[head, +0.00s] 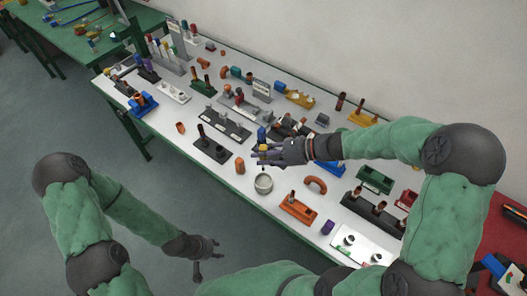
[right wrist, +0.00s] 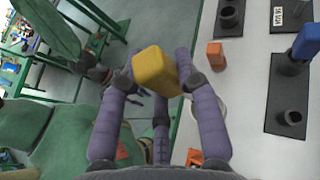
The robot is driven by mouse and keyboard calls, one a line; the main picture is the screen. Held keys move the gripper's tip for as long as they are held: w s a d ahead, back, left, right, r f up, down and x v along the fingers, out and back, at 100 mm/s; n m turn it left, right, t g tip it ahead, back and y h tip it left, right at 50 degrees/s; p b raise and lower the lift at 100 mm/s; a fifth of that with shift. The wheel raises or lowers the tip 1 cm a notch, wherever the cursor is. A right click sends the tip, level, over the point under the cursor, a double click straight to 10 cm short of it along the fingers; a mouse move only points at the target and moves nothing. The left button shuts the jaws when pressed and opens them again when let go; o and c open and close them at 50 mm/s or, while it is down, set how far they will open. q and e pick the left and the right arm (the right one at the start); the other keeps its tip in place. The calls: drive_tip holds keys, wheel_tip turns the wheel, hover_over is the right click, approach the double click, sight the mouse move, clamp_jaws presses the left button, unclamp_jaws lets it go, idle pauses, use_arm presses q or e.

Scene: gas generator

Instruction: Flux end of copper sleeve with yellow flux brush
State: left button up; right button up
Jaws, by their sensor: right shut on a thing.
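My right gripper (head: 266,155) is over the front part of the white table. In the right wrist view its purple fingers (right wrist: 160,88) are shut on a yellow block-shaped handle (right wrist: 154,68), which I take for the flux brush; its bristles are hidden. A short copper-coloured piece (head: 240,166) stands on the table left of the gripper, and also shows in the right wrist view (right wrist: 215,55). I cannot tell whether it is the copper sleeve. A round silver pot (head: 263,184) stands just in front of the gripper. My left gripper (head: 206,258) is empty and open, off the table's front edge.
A black stand with two posts (head: 212,145) is left of the right gripper. An orange block (head: 298,209) and a curved copper fitting (head: 315,185) lie to the right. Racks and fittings crowd the table's back. A green table (head: 85,40) is at far left.

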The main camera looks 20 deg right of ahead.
wheel_tip(320, 180, down, 6)
drive_tip(key=b, duration=0.3)
drive_tip(key=shift+r, duration=0.15)
idle(0.4)
idle(1.3)
drive_tip(key=shift+f+b, duration=1.15)
drive_tip(key=shift+f, duration=0.75)
drive_tip(key=shift+r, duration=0.1)
idle(0.4)
wheel_tip(320, 180, up, 6)
drive_tip(key=p, duration=0.5)
drive_tip(key=shift+p, duration=0.4)
